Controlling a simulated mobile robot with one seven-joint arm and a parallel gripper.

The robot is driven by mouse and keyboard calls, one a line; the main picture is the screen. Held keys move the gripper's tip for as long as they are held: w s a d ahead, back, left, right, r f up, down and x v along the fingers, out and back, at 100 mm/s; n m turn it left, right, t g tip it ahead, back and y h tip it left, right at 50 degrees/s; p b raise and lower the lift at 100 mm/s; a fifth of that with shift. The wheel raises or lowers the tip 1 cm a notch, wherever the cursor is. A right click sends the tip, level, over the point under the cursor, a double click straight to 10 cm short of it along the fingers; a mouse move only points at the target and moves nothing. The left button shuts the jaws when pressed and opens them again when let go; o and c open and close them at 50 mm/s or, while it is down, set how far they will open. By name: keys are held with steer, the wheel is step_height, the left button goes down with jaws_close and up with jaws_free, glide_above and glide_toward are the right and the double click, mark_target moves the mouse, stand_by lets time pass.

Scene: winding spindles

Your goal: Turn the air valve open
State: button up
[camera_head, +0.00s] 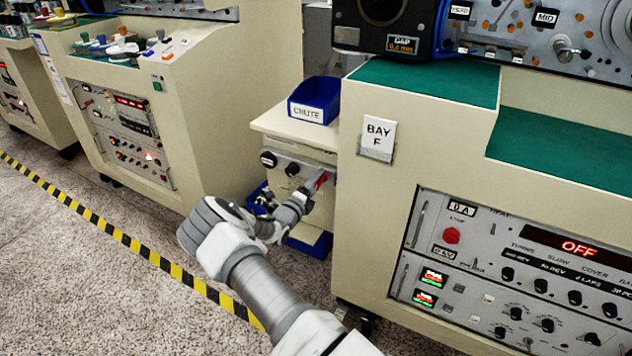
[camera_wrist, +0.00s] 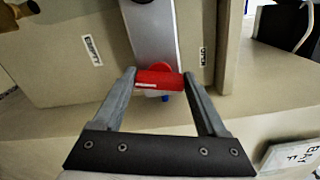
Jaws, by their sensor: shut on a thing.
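The air valve has a red handle (camera_wrist: 158,79), seen in the wrist view in front of a grey metal strip. The handle lies crosswise between the two fingertips of my gripper (camera_wrist: 160,84), which is shut on it. A small white label (camera_wrist: 92,50) is on the panel to the left of the strip, and another (camera_wrist: 203,57) is to the right; the right one seems to read OPEN. In the head view the red handle (camera_head: 320,181) shows at the tip of my gripper (camera_head: 312,190), on the front of the small cabinet, partly hidden by the gripper.
A blue bin (camera_head: 316,98) labelled CHUTE stands on the small cabinet (camera_head: 290,127). The large Bay F machine (camera_head: 378,190) stands close on the right, another console (camera_head: 215,80) on the left. Blue bins (camera_head: 312,244) sit low under the cabinet. Striped tape (camera_head: 120,237) crosses the floor.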

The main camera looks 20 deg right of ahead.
steer(key=shift+n, duration=1.3)
steer(key=shift+f+n, duration=0.1)
steer(key=shift+n, duration=0.2)
steer(key=o, duration=1.3)
steer(key=p+v, duration=0.4)
steer(key=v, duration=1.3)
steer(key=shift+s+a, duration=0.2)
